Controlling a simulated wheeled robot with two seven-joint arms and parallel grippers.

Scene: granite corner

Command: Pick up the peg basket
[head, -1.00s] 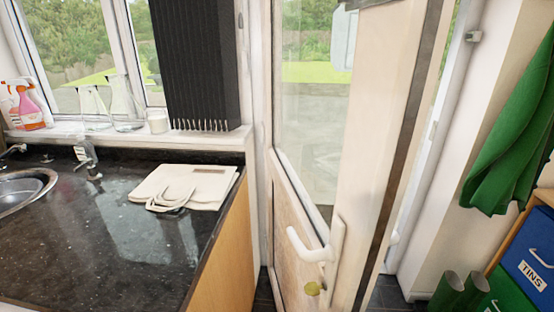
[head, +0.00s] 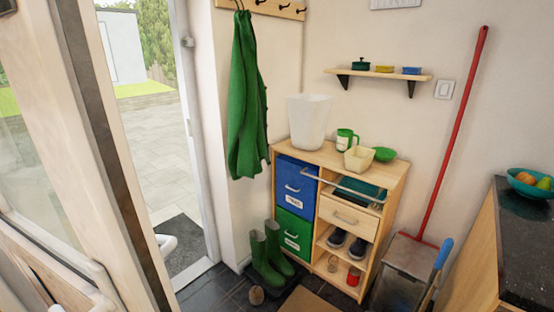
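A small cream tub-like container (head: 358,158), open at the top, stands on the wooden storage unit (head: 396,172) near its front edge. It looks like the peg basket, but I cannot see pegs or make out its contents. A green mug (head: 345,139) stands just behind and left of it, and a green bowl (head: 385,154) sits close on its right. A tall white bin (head: 309,121) stands further left on the same top. Neither of my grippers is in the head view.
A rail (head: 330,184) runs across the unit's front. Green boots (head: 265,258) stand left of it; a red-handled tool (head: 455,140) leans right. A dark worktop (head: 528,245) is at far right. The open door (head: 110,180) fills the left.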

